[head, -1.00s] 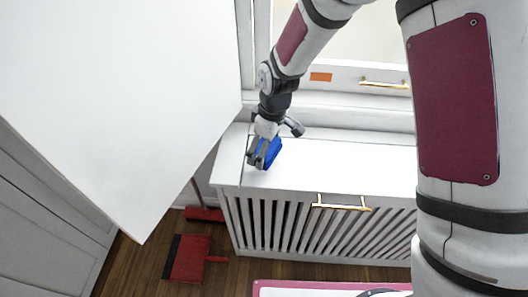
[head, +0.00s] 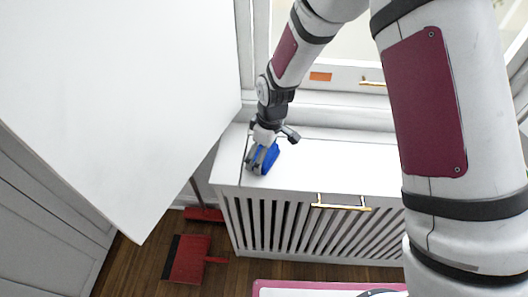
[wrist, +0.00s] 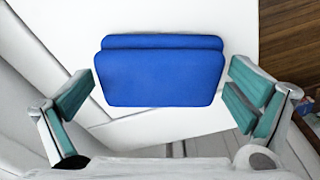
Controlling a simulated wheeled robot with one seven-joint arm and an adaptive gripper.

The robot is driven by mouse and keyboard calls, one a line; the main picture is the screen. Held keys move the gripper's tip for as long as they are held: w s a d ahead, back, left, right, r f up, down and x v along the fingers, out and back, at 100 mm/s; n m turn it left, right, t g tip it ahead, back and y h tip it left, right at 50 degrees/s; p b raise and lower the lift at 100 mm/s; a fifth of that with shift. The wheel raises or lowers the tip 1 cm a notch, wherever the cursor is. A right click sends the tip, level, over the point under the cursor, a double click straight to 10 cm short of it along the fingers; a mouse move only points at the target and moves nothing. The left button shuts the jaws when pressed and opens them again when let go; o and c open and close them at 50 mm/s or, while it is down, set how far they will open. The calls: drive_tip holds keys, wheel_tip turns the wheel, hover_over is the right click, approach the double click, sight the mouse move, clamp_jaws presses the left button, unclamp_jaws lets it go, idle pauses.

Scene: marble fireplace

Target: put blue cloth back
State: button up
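The blue cloth (head: 271,160) is a folded pad on the white ledge over the slatted cover, near its left end. In the wrist view the blue cloth (wrist: 160,78) lies between my two fingers, with a gap on each side. My gripper (head: 257,163) is at the cloth and hides part of it in the head view. In the wrist view my gripper (wrist: 163,90) is open, its teal pads spread wider than the cloth.
The white ledge (head: 340,165) is clear to the right of the cloth. A brass handle (head: 342,207) is on its front. A large white panel (head: 120,100) fills the upper left. A red dustpan (head: 188,260) lies on the wooden floor. An orange block (head: 320,76) is by the window.

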sight(269, 154)
drive_tip(key=s+d+r+m, duration=0.1)
drive_tip(key=s+d+r, duration=0.15)
drive_tip(key=r, duration=0.45)
drive_tip(key=s+d+r+m+p, duration=0.1)
drive_tip(key=d+r, duration=0.2)
drive_tip(key=r, duration=0.4)
drive_tip(key=s+d+r+m, duration=0.1)
drive_tip(key=d+r, duration=0.2)
drive_tip(key=r, duration=0.5)
drive_tip(key=s+d+r+m, duration=0.3)
drive_tip(key=s+d, duration=0.1)
drive_tip(key=s, duration=0.4)
drive_tip(key=s+d+r+m+t, duration=0.1)
drive_tip(key=s+d+r+m, duration=0.2)
drive_tip(key=s+d, duration=0.2)
drive_tip(key=s+d+r+m+t+h, duration=0.1)
drive_tip(key=s+d+m, duration=0.3)
drive_tip(key=s, duration=0.7)
drive_tip(key=shift+s+d+r, duration=0.3)
drive_tip(key=shift+r, duration=0.6)
drive_tip(key=shift+r, duration=0.1)
